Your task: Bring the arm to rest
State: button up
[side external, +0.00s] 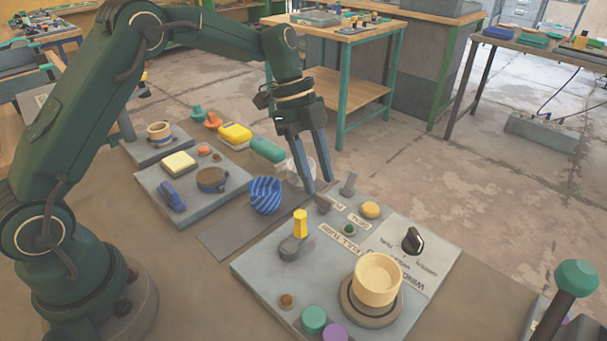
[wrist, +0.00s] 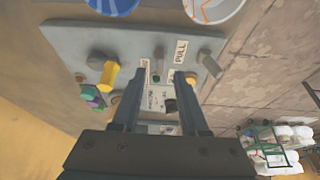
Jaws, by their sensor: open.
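My gripper (side external: 318,187) is open and empty, pointing down over the far edge of the grey control panel (side external: 262,262). Its two fingers also show in the wrist view (wrist: 158,84), apart, with the panel (wrist: 75,42) beyond them. The fingertips are close to a small grey lever (side external: 348,184) near the panel's labels; I cannot tell whether they touch anything. My arm reaches across from the left in a raised bend.
The panel carries a yellow-handled lever (side external: 300,223), a yellow button (side external: 370,210), a black knob (side external: 413,240) and a cream cup (side external: 378,279). A blue striped bowl (side external: 265,195) stands left of the gripper. A green-knobbed lever (side external: 576,278) rises at right.

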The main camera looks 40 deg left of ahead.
jog(key=shift+v, duration=0.9)
jog(key=s+r+n+t+y, duration=0.1)
jog(key=s+r+t, duration=0.1)
jog(key=s+r, duration=0.3)
jog(key=s+r+n+t, duration=0.1)
jog(key=s+r, duration=0.1)
jog(key=r, duration=0.5)
jog(key=s+a+f+n+t+y, duration=0.1)
jog(key=s+f+n, duration=0.1)
jog(key=s+n, duration=0.4)
jog(key=s+a+f+n+t+y, duration=0.1)
jog(key=s+a+f+n+y, duration=0.1)
jog(key=s+n, duration=0.5)
jog(key=f+n, duration=0.1)
jog(key=n, duration=0.2)
jog(key=shift+s+f+t, duration=0.2)
jog(key=shift+f+t, duration=0.1)
